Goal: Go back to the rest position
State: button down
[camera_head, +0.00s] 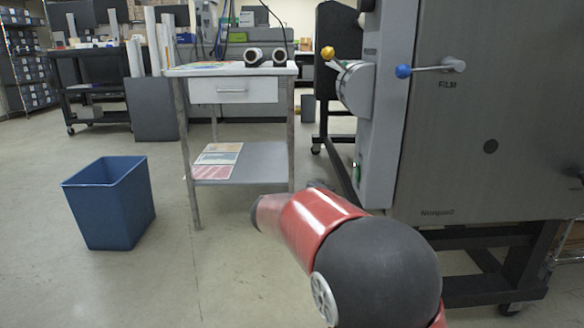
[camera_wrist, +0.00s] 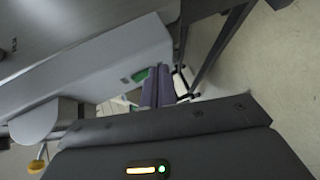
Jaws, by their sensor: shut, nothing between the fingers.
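My gripper (camera_wrist: 158,88) shows in the wrist view as two purplish fingers side by side, shut and empty, beyond the dark wrist housing. The green part of the grey machine (camera_wrist: 110,60) appears just left of the fingers in that view; I cannot tell the gap between them. In the head view my red and black arm reaches forward from the lower right, and its gripper is not clearly visible there. The large grey laminator (camera_head: 490,130) stands right of the arm, with a blue-knobbed lever (camera_head: 404,71) and a yellow knob (camera_head: 327,53).
A blue bin (camera_head: 108,203) stands on the floor at left. A dark cart (camera_head: 95,78) and a shelf rack (camera_head: 28,70) are farther back. The floor between bin and arm is clear.

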jog(key=s+d+r+m+g+y+p, duration=0.1)
jog(key=s+d+m+g+y, duration=0.15)
jog(key=s+d, duration=0.5)
jog(key=s+a+m+y+p, duration=0.2)
jog(key=s+y, duration=0.2)
jog(key=s, duration=1)
jog(key=s+a+f+m+g+y+p, duration=0.1)
jog(key=s+y, duration=0.4)
jog(key=s, duration=0.9)
jog(key=shift+a+m+p, duration=0.55)
jog(key=shift+a+p, duration=0.1)
jog(key=shift+a, duration=0.5)
